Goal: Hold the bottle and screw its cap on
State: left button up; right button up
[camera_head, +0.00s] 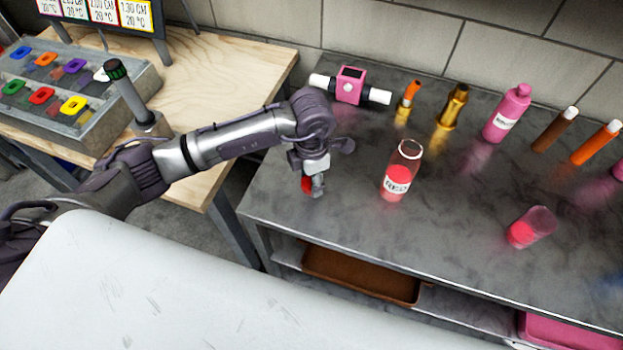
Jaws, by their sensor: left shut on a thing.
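A clear bottle (397,184) with red contents and a white label stands upright on the dark table. Its top looks open, with no cap visible on it. My left gripper (312,184) is to the left of the bottle, low over the table and apart from it. It is shut on a small red thing (307,185), which may be the cap; the fingers partly hide it. My right gripper is not in view.
A clear cup-like vessel (531,227) with red contents is at the right. A pink device (350,86), gold items (452,107), a pink bottle (507,113) and orange and brown tubes line the back. The table's front middle is clear.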

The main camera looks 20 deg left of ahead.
aim_at(306, 184)
pick_arm(q)
notch_tip(306, 184, up, 10)
jog(key=b, duration=0.1)
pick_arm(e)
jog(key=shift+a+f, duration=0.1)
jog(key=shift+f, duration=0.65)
pick_arm(q)
jog(key=s+a+r+m, duration=0.1)
jog(key=s+m, duration=0.3)
jog(key=m, duration=0.9)
jog(key=s+a+r+m, duration=0.1)
jog(key=s+a+m, duration=0.3)
jog(key=m, duration=0.9)
jog(key=shift+a+r+m, duration=0.3)
jog(key=shift+a, duration=0.05)
jog(key=shift+s, duration=0.1)
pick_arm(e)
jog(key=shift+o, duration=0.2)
